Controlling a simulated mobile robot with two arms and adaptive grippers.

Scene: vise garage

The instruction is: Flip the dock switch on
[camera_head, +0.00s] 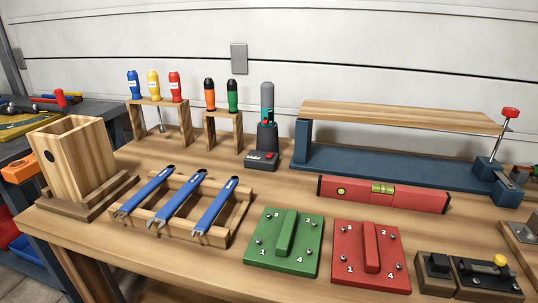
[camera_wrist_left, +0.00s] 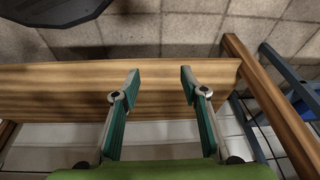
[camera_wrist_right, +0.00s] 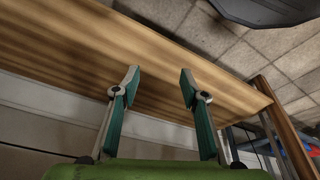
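The dock (camera_head: 262,159) is a dark grey base with a red switch panel on its front, standing mid-table in the head view. A grey and teal handheld tool (camera_head: 267,103) stands upright in it. The switch (camera_head: 263,156) is small and red; I cannot tell its position. My left gripper (camera_wrist_left: 160,74) is open and empty in the left wrist view. My right gripper (camera_wrist_right: 160,74) is open and empty in the right wrist view. Both wrist views show a wooden table edge and tiled floor beyond the fingers. Neither gripper shows in the head view, so both are away from the dock.
A wrench rack (camera_head: 240,213) lies front-left of the dock, with green (camera_head: 262,252) and red (camera_head: 350,275) plates in front. A red level (camera_head: 384,194) and blue vise-like stand (camera_head: 400,172) are to the right. Screwdriver racks (camera_head: 185,122) stand behind left. A wooden box (camera_head: 75,165) is far left.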

